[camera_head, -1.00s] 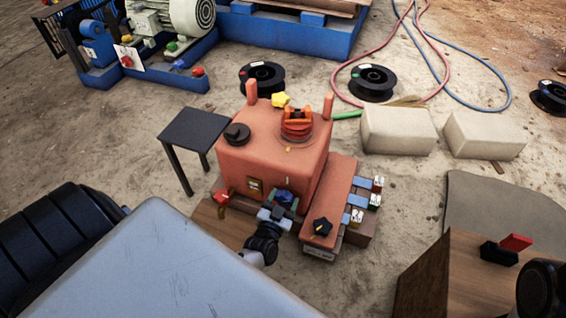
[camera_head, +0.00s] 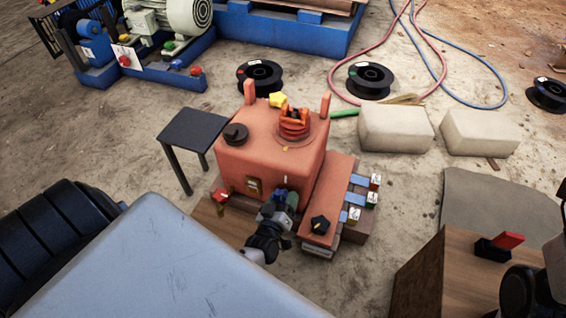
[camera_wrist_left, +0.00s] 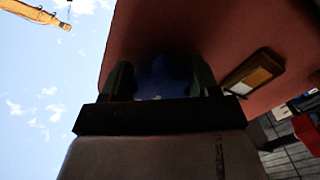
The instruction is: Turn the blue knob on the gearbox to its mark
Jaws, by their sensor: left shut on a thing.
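The orange-red gearbox (camera_head: 262,160) stands in the middle of the head view. The blue knob (camera_head: 281,194) sits low on its front face, mostly hidden by my left gripper (camera_head: 280,202). A small pale mark (camera_head: 286,180) shows on the face just above the knob. In the left wrist view, the gripper's two fingers (camera_wrist_left: 161,82) stand on either side of the dark blue knob (camera_wrist_left: 162,78), shut on it. The wrist is rolled. The knob's pointer is hidden, so I cannot tell its angle against the mark. My right gripper is not clearly in view.
A black star-shaped knob (camera_head: 319,226) and several small labelled blocks are on the ledge at the right. A red-topped part (camera_head: 220,196) stands left of the knob. A black table (camera_head: 194,131) is behind left. A wooden box (camera_head: 440,280) with a red switch (camera_head: 508,240) stands at right.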

